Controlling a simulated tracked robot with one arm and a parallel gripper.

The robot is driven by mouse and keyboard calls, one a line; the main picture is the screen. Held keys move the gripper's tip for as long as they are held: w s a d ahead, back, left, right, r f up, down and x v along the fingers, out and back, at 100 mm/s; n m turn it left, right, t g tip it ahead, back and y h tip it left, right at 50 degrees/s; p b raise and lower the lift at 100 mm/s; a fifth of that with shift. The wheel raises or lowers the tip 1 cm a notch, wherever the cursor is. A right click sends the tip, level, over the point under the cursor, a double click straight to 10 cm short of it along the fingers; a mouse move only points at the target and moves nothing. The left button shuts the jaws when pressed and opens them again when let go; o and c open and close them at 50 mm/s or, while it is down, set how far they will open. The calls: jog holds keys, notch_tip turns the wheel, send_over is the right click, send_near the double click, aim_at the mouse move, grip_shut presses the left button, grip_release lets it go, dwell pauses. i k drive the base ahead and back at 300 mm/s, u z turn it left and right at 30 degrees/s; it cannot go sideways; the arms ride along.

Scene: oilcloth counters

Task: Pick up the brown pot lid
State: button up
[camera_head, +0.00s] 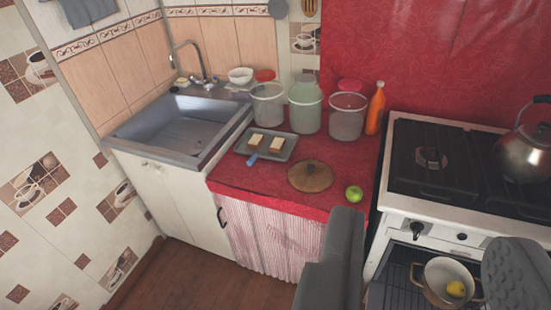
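The brown pot lid (310,176) is round with a small dark knob. It lies flat on the red oilcloth counter (236,179), close to its front edge. My gripper (425,275) shows at the bottom right with its two grey fingers wide apart. It is open, and no held thing shows between the fingers. It is nearer the camera than the lid, and the lid is to its upper left in the picture. The lid is fully visible.
A green apple (354,193) lies right of the lid. A tray (283,150) with bread pieces, several jars (305,108) and an orange bottle (376,108) stand behind. A sink (185,127) is left. The stove (445,165) is right; a pot (436,287) shows below.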

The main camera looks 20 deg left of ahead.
aim_at(311, 176)
jog(key=u, duration=0.1)
jog(key=i, duration=1.75)
jog(key=z, duration=0.7)
